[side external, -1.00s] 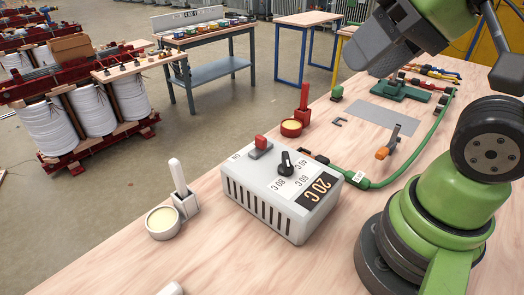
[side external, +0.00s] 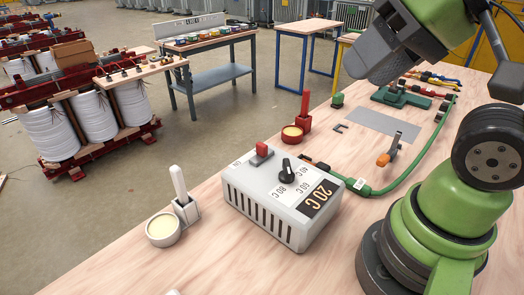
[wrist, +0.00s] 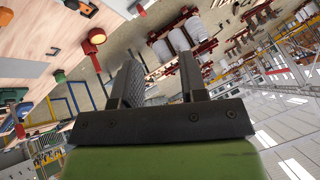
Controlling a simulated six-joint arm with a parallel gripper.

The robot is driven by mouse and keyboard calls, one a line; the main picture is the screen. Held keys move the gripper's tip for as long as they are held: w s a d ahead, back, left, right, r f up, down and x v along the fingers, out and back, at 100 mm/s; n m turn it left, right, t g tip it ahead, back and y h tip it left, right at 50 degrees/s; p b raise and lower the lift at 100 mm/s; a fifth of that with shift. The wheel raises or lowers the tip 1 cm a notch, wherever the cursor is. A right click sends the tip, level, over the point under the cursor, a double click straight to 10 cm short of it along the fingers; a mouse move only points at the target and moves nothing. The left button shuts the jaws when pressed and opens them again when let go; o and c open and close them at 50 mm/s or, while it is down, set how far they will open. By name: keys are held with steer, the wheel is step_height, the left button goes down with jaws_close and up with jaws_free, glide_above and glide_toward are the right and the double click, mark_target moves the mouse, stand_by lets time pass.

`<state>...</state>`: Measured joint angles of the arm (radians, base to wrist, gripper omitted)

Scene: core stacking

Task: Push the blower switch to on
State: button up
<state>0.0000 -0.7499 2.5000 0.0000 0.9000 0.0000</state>
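The blower (side external: 270,215) is a pale grey box with side vents, standing on the wooden bench. Its display reads 20 C, and a black knob (side external: 288,165) sits on top beside temperature marks. The red switch (side external: 262,152) is at the far left of the top, with a small marking next to it; its setting is too small to tell. My gripper (wrist: 160,78) is open and empty in the wrist view, with a gap between its dark fingers. In the side view my gripper (side external: 368,55) is raised above the back of the bench, well away from the blower.
A white pot (side external: 163,229) with a white-handled brush is left of the blower. A red pot (side external: 292,134) with a red-handled brush stands behind it. A green hose (side external: 400,182) runs right of the blower, near an orange-tipped tool (side external: 385,158). Bare bench lies in front.

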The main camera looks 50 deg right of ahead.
steer(key=shift+w, duration=0.1)
steer(key=c, duration=0.5)
steer(key=w+m, duration=0.1)
steer(key=w+d+m+g, duration=0.1)
steer(key=w, duration=0.1)
steer(key=w+r+m+g, duration=0.1)
steer(key=shift+w+d, duration=0.2)
steer(key=shift+w, duration=0.1)
jaws_close()
steer(key=w+d+f+m+g+y, duration=0.2)
steer(key=w+d+f+m+g, duration=0.3)
steer(key=w+d+f+m, duration=0.75)
steer(key=n, duration=0.2)
glide_toward(271, 149)
step_height(271, 149, down, 4)
steer(key=a, duration=0.2)
steer(key=shift+w+a+f+m, duration=0.15)
steer(key=shift+a+f+m, duration=0.1)
steer(key=shift+f, duration=0.15)
steer(key=shift+a, duration=0.45)
